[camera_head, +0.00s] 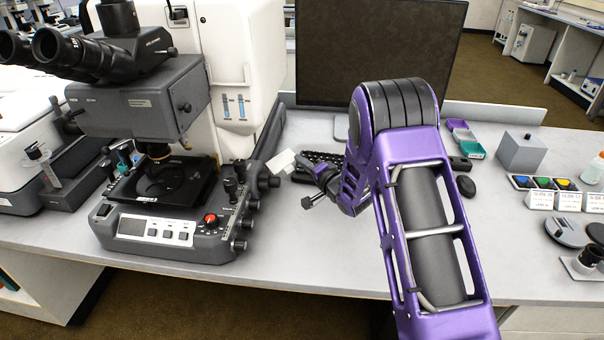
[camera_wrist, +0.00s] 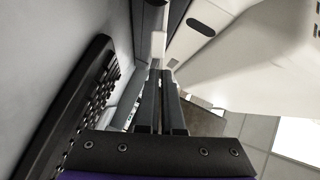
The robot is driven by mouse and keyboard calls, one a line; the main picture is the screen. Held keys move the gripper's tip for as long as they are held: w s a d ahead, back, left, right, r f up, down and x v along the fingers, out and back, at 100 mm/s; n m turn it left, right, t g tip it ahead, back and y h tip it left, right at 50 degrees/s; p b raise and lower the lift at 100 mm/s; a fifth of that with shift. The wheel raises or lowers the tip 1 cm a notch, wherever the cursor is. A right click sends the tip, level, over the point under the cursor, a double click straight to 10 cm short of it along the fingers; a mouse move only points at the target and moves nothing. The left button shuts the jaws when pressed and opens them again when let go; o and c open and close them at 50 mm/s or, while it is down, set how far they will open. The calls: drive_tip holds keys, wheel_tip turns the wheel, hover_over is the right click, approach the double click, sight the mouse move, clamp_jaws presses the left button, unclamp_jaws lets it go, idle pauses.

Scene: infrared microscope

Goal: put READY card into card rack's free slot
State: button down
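My gripper (camera_head: 303,165) is in front of the monitor, just right of the microscope. Its fingers (camera_wrist: 163,70) are close together on a small white card (camera_head: 281,163). The card is held above the bench, and its face is too small to read. In the wrist view the card (camera_wrist: 158,45) shows as a pale strip beyond the fingertips. I cannot surely identify the card rack or its free slot. Two small blue-marked pieces (camera_head: 234,105) show on the white housing (camera_head: 225,60) behind the microscope; I cannot tell what they are.
The microscope (camera_head: 165,190) with its control panel stands close left of my gripper. A keyboard (camera_head: 318,157) lies behind it; the monitor (camera_head: 380,50) stands at the back. Coloured blocks with white labels (camera_head: 540,201) and a grey box (camera_head: 521,152) are at right. The front bench strip is clear.

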wheel_tip(320, 180, up, 11)
drive_tip(key=p, duration=0.1)
drive_tip(key=shift+p+v, duration=0.4)
drive_tip(key=shift+v, duration=2.05)
drive_tip(key=shift+s+a+f, duration=0.15)
drive_tip(key=shift+f, duration=0.05)
